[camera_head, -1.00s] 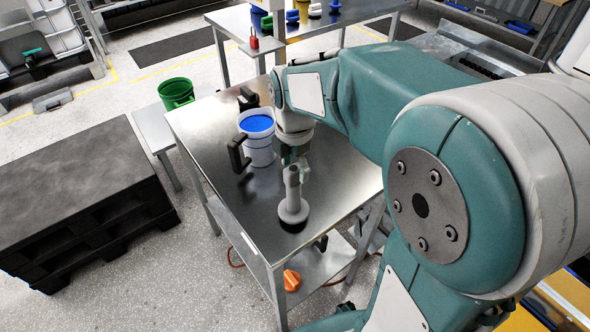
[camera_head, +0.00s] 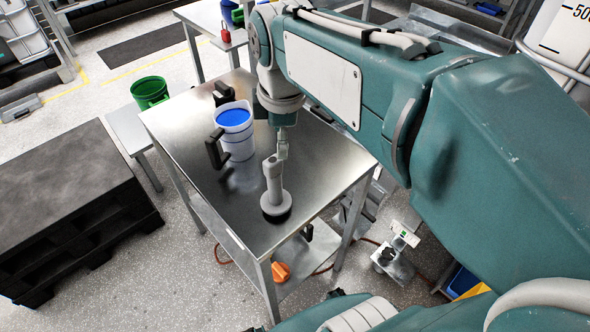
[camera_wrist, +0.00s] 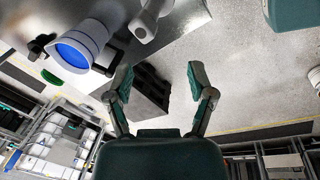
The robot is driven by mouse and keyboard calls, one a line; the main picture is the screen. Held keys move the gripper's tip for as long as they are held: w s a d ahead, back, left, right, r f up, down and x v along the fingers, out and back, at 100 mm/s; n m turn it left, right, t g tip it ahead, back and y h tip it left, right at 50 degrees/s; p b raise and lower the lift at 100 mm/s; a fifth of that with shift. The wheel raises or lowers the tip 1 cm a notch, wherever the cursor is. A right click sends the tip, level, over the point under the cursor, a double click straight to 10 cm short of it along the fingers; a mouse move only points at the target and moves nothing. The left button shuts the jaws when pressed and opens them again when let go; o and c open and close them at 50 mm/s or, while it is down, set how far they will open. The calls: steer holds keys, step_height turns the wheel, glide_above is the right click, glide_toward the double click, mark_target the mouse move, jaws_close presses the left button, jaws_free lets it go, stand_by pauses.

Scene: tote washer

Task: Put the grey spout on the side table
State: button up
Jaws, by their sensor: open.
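The grey spout (camera_head: 273,185) stands upright on its dark round base, on the steel table (camera_head: 315,160) near its front corner. My gripper (camera_head: 282,146) hangs just above and right of the spout's top in the head view. In the wrist view my gripper (camera_wrist: 160,82) is open with nothing between its fingers. The spout (camera_wrist: 146,20) shows there at the top edge, beyond the fingers and partly cut off. A low grey table (camera_head: 127,124), which looks like the side table, stands left of the steel table.
A white bucket with a blue top (camera_head: 234,130) stands on the steel table behind the spout, with black handles (camera_head: 215,149) close by. A green bucket (camera_head: 150,92) is at the low table's far end. A black pallet stack (camera_head: 70,200) stands left. The low table's near part looks clear.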

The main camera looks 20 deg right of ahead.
steer(key=s+f+m+t, duration=0.3)
steer(key=s+m, duration=0.6)
steer(key=m, duration=0.5)
steer(key=shift+s+f+m+t, duration=0.2)
steer(key=shift+f+m+t, duration=0.1)
steer(key=shift+t, duration=0.1)
